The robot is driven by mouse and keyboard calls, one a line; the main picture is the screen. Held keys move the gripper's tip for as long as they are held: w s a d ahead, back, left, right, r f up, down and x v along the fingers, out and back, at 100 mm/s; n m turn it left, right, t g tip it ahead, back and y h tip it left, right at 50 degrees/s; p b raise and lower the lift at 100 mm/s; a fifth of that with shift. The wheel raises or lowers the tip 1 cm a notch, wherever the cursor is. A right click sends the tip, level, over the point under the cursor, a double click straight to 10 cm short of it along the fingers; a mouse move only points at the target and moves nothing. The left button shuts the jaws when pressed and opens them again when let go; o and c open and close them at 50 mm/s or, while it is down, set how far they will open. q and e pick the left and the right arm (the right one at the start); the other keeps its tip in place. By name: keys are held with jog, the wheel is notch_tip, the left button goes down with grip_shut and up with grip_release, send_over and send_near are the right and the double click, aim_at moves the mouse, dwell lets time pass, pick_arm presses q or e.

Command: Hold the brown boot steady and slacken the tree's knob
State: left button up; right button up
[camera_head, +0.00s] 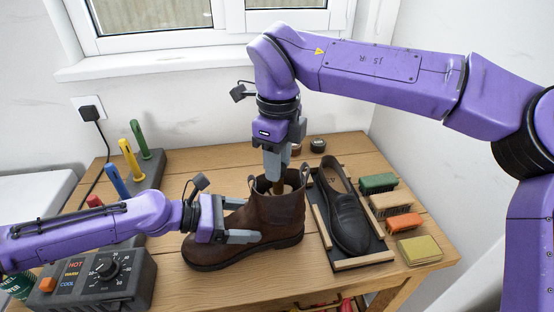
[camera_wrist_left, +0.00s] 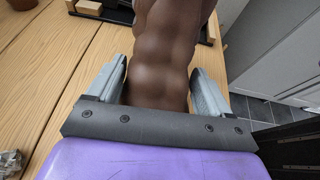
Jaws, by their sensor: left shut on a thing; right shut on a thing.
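The brown boot (camera_head: 275,215) stands upright on the wooden table, toe to the left, with pull loops at its top. My left gripper (camera_head: 243,220) is shut on the boot from the left, and in the left wrist view the boot (camera_wrist_left: 165,55) lies between both fingers. My right gripper (camera_head: 276,170) points down into the boot's opening and is shut on the tree's knob, which the fingers mostly hide. A bit of the wooden tree (camera_head: 278,187) shows below the fingertips inside the shaft.
A black shoe (camera_head: 346,215) lies on a dark wood-edged tray (camera_head: 375,259) right of the boot. Several brushes and blocks (camera_head: 404,222) line the right edge. A dial box (camera_head: 105,275) stands front left, and a rack with coloured handles (camera_head: 130,160) behind it.

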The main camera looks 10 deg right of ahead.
jog(key=o, duration=1.1)
jog(key=shift+c, duration=0.2)
notch_tip(320, 180, up, 12)
pick_arm(q)
jog(key=o, duration=1.4)
